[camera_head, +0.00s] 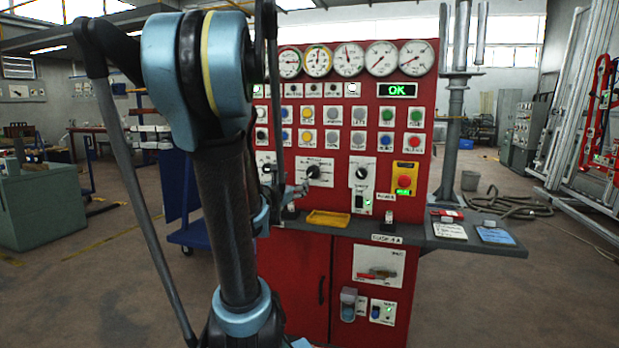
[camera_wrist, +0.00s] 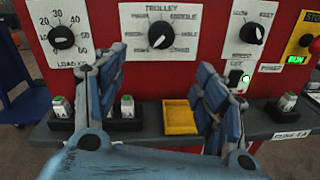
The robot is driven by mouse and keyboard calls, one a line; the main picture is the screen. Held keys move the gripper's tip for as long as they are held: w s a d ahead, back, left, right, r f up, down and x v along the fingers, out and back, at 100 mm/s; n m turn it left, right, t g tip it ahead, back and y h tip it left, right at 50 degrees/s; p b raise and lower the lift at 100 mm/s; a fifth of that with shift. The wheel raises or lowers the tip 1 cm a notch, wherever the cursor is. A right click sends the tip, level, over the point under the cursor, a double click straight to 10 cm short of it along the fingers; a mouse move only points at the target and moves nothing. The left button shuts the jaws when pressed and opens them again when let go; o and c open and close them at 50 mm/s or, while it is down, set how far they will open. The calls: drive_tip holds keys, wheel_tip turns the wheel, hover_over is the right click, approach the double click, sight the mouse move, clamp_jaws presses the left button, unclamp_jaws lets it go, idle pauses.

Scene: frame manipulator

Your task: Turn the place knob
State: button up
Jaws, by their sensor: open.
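A red control panel (camera_head: 345,225) stands before me. In the wrist view, a black rotary knob (camera_wrist: 161,35) sits on a white plate headed "TROLLEY"; its smaller position labels are too blurred to read surely. The same knob shows in the head view (camera_head: 315,171), right of my arm. No knob label reading "place" can be made out clearly. My gripper (camera_wrist: 160,70) is open and empty, its blue fingers spread below and to either side of the trolley knob. In the head view my gripper (camera_head: 296,194) is partly hidden behind my arm.
A numbered "LOAD" knob (camera_wrist: 61,37) is on the left, and a slow/fast knob (camera_wrist: 252,32) on the right. A red stop button (camera_head: 403,182) sits farther right.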

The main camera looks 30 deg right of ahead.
sight(310, 174)
drive_tip(key=x, duration=1.6)
drive_tip(key=shift+w+d, duration=0.2)
drive_tip(key=shift+c, duration=0.4)
drive_tip(key=c, duration=1)
